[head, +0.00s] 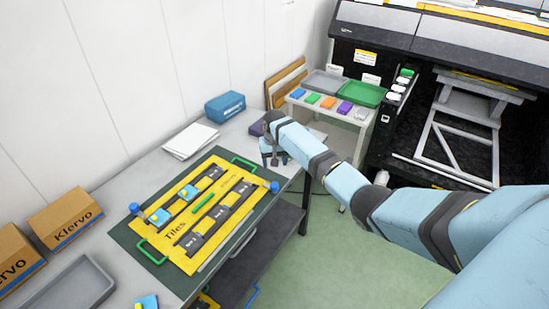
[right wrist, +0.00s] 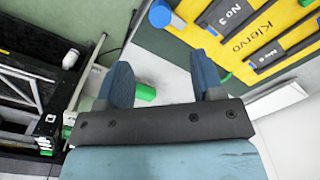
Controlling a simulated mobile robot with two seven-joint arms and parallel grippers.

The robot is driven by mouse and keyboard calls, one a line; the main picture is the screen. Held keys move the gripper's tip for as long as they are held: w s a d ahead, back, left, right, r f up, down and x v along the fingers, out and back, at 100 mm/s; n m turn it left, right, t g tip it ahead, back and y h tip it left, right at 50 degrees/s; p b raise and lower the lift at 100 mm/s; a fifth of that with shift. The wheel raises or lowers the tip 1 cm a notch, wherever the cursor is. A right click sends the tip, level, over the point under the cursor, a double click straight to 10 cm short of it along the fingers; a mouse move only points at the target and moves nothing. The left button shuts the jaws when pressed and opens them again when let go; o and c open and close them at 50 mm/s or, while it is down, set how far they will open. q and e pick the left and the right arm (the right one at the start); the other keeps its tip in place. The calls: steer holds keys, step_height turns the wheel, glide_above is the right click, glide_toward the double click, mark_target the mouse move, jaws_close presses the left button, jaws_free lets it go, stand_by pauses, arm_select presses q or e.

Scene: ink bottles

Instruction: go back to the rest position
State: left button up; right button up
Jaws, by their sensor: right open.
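My right arm reaches in from the right in the head view. Its gripper (head: 274,158) points down over the table's far right corner, beside the yellow board. In the right wrist view the gripper (right wrist: 160,68) has its two blue fingers wide apart, with nothing held between them. A green cylinder (right wrist: 146,92) shows beside the left finger, partly hidden by it; I cannot tell whether they touch. The yellow board (head: 170,245), marked "Tiles", lies on a dark green mat (head: 123,238). It also shows in the right wrist view (right wrist: 205,15). My left gripper is out of view.
Klervo boxes (head: 65,217) and a grey tray (head: 75,287) stand at the left. White papers (head: 190,141) and a blue box (head: 225,107) lie behind the board. A side table (head: 345,118) holds trays and coloured blocks. A large printer (head: 420,35) stands back right. Green floor (head: 330,255) is clear.

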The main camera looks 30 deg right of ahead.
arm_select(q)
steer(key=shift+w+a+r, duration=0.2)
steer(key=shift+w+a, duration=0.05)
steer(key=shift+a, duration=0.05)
arm_select(e)
steer(key=shift+r, duration=0.9)
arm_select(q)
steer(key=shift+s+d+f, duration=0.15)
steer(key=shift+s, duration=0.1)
arm_select(e)
steer(key=shift+f, duration=0.1)
